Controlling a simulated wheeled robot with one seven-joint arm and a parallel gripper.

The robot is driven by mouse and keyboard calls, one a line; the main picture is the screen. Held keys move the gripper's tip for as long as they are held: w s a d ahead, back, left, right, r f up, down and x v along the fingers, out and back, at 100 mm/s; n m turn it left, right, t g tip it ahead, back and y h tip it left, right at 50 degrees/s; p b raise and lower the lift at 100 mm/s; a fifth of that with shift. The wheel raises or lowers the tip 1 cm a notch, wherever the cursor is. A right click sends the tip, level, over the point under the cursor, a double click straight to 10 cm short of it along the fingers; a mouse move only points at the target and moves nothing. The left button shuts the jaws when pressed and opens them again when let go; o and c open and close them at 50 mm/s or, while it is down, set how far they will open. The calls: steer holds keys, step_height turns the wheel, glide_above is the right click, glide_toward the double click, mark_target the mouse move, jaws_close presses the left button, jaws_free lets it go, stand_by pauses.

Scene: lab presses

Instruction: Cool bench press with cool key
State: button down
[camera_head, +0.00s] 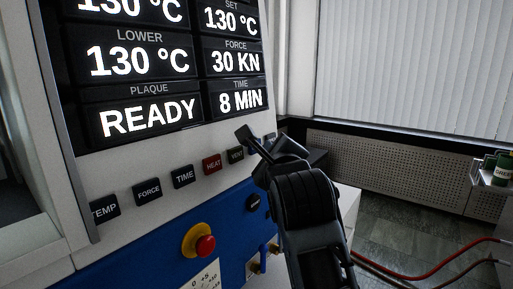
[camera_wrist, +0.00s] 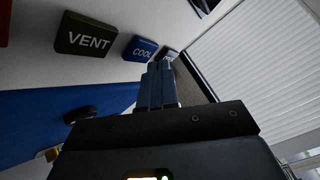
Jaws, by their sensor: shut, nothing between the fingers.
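The bench press (camera_head: 150,160) has a white and blue front with a row of labelled keys under its display. The blue COOL key (camera_wrist: 141,49) shows in the wrist view, right of the dark green VENT key (camera_wrist: 86,36). In the head view the VENT key (camera_head: 236,155) is just left of my gripper (camera_head: 246,134), and I cannot make out the COOL label there. My gripper also shows in the wrist view (camera_wrist: 160,64), with its fingers shut and empty. Its tips appear close to the COOL key's lower right; I cannot tell whether they touch.
The display (camera_head: 150,115) reads plaque READY, lower 130 °C, force 30 KN and time 8 MIN. A red HEAT key (camera_head: 212,163) is left of VENT. A red button (camera_head: 205,246) juts from the blue panel. Red hoses (camera_head: 430,270) cross the right side.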

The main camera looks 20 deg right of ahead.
steer(key=shift+w+a, duration=0.2)
steer(key=shift+w, duration=0.1)
steer(key=shift+w+a+f+b, duration=0.15)
steer(key=shift+w+a+b, duration=0.15)
steer(key=shift+b, duration=0.3)
stand_by(0.5)
steer(key=shift+d, duration=0.1)
steer(key=shift+s+d, duration=0.4)
steer(key=shift+s, duration=0.25)
steer(key=shift+d, duration=0.1)
steer(key=shift+s+d+r+p, duration=0.25)
steer(key=shift+s+d, duration=0.45)
steer(key=shift+s, duration=0.3)
steer(key=shift+s+d+r+p, duration=0.15)
steer(key=shift+s+d+r, duration=0.1)
steer(key=shift+s+d, duration=0.6)
steer(key=shift+s+a, duration=0.15)
